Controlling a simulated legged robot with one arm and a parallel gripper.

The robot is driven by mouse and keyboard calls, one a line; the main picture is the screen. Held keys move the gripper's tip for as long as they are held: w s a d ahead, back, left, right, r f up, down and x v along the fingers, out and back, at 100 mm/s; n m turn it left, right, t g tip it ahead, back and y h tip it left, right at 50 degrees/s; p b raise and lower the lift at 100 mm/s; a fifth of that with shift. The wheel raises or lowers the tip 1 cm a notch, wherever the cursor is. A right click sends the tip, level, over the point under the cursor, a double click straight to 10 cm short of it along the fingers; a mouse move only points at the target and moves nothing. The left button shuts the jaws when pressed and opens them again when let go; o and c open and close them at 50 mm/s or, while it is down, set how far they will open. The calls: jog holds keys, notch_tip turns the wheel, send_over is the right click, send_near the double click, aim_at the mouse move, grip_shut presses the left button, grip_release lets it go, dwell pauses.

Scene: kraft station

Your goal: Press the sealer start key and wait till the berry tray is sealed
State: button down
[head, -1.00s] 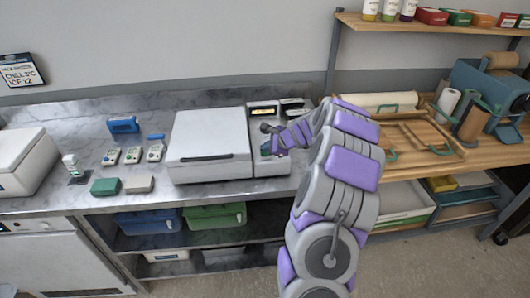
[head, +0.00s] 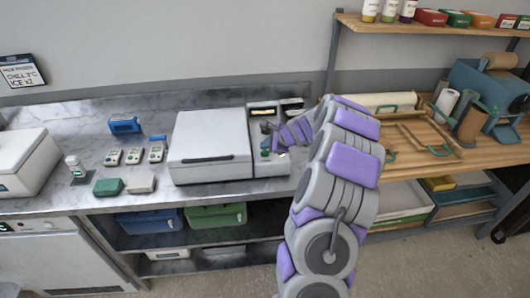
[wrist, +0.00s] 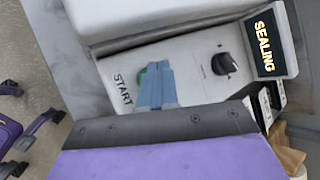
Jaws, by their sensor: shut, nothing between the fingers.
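The tray sealer (head: 210,148) is a white box with a closed lid on the marble counter, and its control panel (head: 270,160) is on the right side. In the wrist view the panel has a green start key (wrist: 144,76) beside the word START, a black knob (wrist: 224,64) and a display (wrist: 265,45) reading SEALING. My gripper (wrist: 160,72) is shut and empty, its blue-grey fingertips at the start key and partly covering it. I cannot tell whether they touch it. In the head view my gripper (head: 271,139) is over the panel. The berry tray is not visible.
Several small handheld devices (head: 133,156) lie left of the sealer, with a green block (head: 107,187) and a pale block (head: 141,184) in front. A white cooler (head: 22,162) stands at far left. A wooden packing bench (head: 480,150) is at right.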

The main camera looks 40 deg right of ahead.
aim_at(266, 154)
notch_tip(266, 154, up, 5)
jog(key=p, duration=0.5)
jog(key=shift+r, duration=0.1)
dwell(0.7)
